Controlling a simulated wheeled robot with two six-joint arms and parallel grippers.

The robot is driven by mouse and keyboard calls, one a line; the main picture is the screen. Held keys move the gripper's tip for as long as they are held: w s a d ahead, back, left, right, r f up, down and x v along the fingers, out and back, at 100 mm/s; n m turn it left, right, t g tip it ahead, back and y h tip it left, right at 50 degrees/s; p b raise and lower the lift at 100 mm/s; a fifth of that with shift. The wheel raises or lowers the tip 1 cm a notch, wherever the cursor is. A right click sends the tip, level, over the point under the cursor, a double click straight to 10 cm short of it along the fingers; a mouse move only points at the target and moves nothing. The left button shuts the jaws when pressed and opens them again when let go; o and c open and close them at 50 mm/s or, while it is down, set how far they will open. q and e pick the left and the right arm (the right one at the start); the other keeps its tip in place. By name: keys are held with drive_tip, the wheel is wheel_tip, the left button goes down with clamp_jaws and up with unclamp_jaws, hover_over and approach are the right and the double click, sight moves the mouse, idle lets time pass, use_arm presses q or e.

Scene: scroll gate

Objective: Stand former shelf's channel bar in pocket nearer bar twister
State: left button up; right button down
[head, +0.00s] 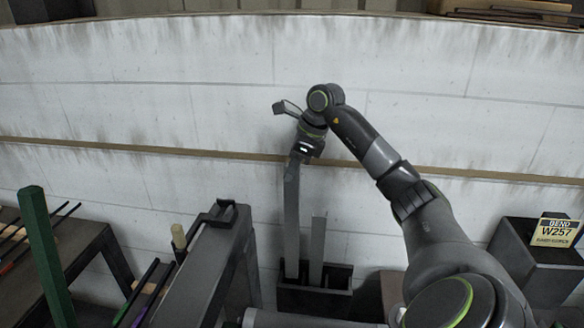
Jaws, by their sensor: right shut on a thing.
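My right gripper (304,153) points down in the middle of the head view. It is shut on the top of a long grey channel bar (292,215). The bar hangs nearly upright below it. Its lower end is at the left part of a dark pocketed box (313,301), and the front wall hides whether it touches the bottom. A shorter grey bar (317,250) stands in the box just right of it. The right part of the box looks empty. I cannot tell for sure which thing is the bar twister. My left gripper is not in view.
A dark grey frame (205,265) stands close to the left of the box. A green post (45,255) and a dark table (75,255) with thin rods are farther left. A dark block with a yellow W257 sign (555,232) is at right. A pale wall is behind.

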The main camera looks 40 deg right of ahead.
sight(292, 214)
drive_tip(key=shift+f+b, duration=5.6)
drive_tip(key=shift+f, duration=1.75)
drive_tip(key=c, duration=1.1)
unclamp_jaws()
drive_tip(key=shift+c, duration=0.2)
